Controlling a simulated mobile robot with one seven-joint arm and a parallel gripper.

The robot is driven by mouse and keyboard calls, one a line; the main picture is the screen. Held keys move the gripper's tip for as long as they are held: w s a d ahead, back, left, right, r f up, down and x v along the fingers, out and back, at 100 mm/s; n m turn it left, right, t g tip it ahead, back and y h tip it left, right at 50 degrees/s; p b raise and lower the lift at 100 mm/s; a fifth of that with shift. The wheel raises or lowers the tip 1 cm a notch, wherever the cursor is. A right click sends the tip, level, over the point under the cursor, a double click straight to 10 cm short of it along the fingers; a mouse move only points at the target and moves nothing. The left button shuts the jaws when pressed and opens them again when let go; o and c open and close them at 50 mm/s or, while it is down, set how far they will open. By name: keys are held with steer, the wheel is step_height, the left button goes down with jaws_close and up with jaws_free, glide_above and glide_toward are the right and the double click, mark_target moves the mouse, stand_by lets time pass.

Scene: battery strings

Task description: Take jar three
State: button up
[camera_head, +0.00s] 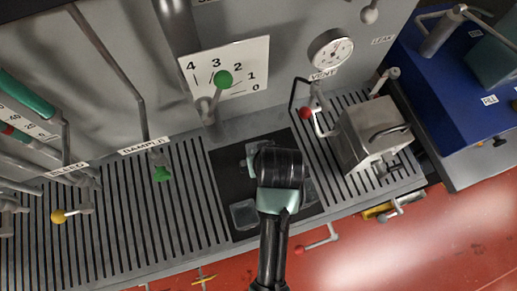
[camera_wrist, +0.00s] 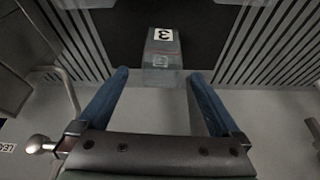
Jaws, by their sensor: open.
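Jar three is a clear, box-shaped jar with a white "3" label (camera_wrist: 162,58). It stands on a black mat (camera_wrist: 133,30) near the mat's edge on the back-wall side. My gripper (camera_wrist: 158,76) is open in the wrist view, its two blue fingers spread with the near end of the jar between or just beyond their tips; I cannot tell the height gap. A clear jar partly behind my wrist (camera_head: 248,151) appears to be jar three.
Another clear jar (camera_head: 243,214) stands at the mat's front left, and one partly shows right of my wrist (camera_head: 310,191). A metal box (camera_head: 374,135) and a red-knobbed lever (camera_head: 305,113) stand to the right. A green-knobbed lever (camera_head: 223,79) rises behind.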

steer(key=shift+w+a+p+x, duration=0.1)
steer(key=shift+p+x, duration=0.1)
steer(key=shift+x, duration=2.15)
steer(key=shift+w+a+p+x, duration=0.1)
steer(key=shift+p+x, duration=0.1)
steer(key=shift+x, duration=2.15)
steer(key=shift+r, duration=0.1)
steer(key=shift+c, duration=0.2)
steer(key=c, duration=1.3)
steer(key=shift+o, duration=0.2)
